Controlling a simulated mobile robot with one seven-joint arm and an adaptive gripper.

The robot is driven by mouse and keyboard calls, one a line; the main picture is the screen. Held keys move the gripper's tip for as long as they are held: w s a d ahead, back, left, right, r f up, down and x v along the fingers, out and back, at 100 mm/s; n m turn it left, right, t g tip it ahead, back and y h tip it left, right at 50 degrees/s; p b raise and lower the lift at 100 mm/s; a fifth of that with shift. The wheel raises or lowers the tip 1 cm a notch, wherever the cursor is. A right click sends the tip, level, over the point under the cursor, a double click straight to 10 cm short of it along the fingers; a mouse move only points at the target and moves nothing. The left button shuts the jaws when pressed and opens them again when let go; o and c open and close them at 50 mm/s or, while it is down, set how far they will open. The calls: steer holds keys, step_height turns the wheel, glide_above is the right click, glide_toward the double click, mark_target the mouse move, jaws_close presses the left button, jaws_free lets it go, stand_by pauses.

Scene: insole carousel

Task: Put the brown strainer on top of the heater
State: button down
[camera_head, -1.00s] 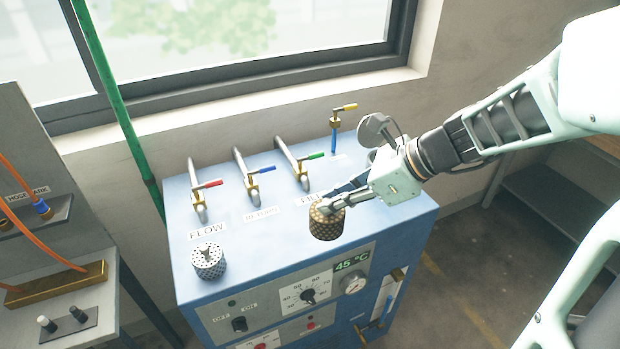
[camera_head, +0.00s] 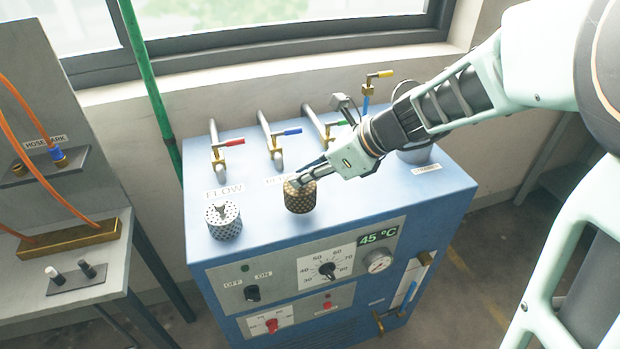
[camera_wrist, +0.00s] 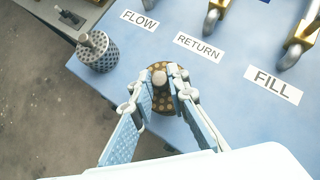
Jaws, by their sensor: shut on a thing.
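The brown strainer (camera_head: 299,197) is a perforated brown cylinder at the blue heater's top, in front of the RETURN label. My gripper (camera_head: 307,179) is shut on its top knob. In the wrist view the strainer (camera_wrist: 166,86) sits between the two fingers (camera_wrist: 162,84), with its round knob between the fingertips. The heater (camera_head: 400,190) is a blue cabinet with a 45 °C display, dials and switches on its front. I cannot tell whether the strainer's base touches the heater's top or hangs slightly above it.
A grey perforated strainer (camera_head: 223,220) stands on the heater's top to the left, near the FLOW label. Valves with red (camera_head: 228,143), blue (camera_head: 288,132) and green handles stand behind. A grey hose bench (camera_head: 70,265) is at the left. The heater top's right side has free room.

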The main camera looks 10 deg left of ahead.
steer(key=shift+f+b, duration=0.65)
steer(key=shift+f, duration=0.5)
steer(key=shift+f, duration=0.15)
steer(key=c, duration=1.9)
jaws_free()
steer(key=shift+d+r, duration=0.25)
steer(key=shift+r, duration=0.15)
steer(key=p+v, duration=0.1)
steer(key=v, duration=1)
steer(key=shift+s+d+r, duration=0.1)
steer(key=shift+d+r, duration=0.05)
steer(key=shift+r, duration=0.05)
